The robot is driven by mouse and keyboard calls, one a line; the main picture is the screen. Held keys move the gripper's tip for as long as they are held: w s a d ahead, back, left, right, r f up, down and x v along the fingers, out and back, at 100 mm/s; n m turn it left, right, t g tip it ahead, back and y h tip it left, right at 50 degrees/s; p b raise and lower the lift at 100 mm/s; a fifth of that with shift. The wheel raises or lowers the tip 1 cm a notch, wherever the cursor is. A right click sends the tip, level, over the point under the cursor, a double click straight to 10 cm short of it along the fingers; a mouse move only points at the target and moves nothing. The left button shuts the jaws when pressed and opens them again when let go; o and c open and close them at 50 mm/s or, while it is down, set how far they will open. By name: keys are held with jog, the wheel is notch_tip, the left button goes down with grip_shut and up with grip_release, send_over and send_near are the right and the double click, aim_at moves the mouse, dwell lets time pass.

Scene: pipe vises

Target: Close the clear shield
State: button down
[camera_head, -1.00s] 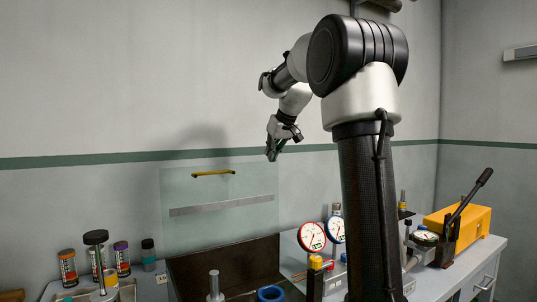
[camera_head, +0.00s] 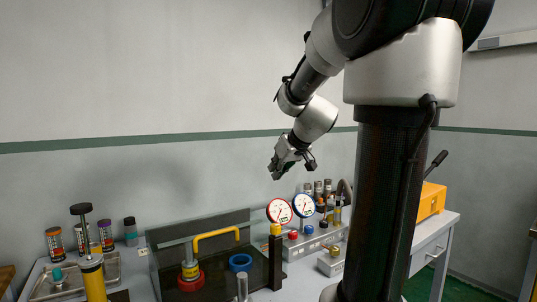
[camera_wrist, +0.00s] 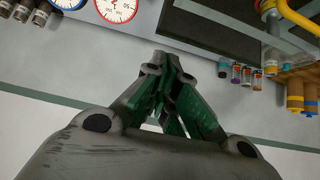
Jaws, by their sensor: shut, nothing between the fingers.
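The clear shield is swung down over the dark workstation (camera_head: 160,264). Its yellow handle (camera_head: 216,234) now sits low in front of the dark back panel. The pane itself is hard to make out, so I cannot tell whether it rests fully down. The handle also shows at the top right of the wrist view (camera_wrist: 298,16). My gripper (camera_head: 277,174) is shut and empty. It hangs in the air to the right of and above the handle, apart from it. In the wrist view my fingers (camera_wrist: 166,75) are together.
Two round gauges (camera_head: 279,210) (camera_head: 303,205) stand right of the workstation, below my gripper. A red ring (camera_head: 190,282) and a blue ring (camera_head: 240,262) are at the workstation. Several bottles (camera_head: 106,236) line the left rear. The wall behind is bare.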

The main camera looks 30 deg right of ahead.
jog(key=s+f, duration=0.2)
jog(key=f, duration=0.1)
jog(key=s+f, duration=0.1)
jog(key=f, duration=0.2)
jog(key=s+f, duration=0.2)
jog(key=f, duration=0.1)
jog(key=shift+s+f, duration=0.2)
jog(key=shift+s, duration=0.15)
jog(key=shift+s+f, duration=0.2)
jog(key=shift+f, duration=0.45)
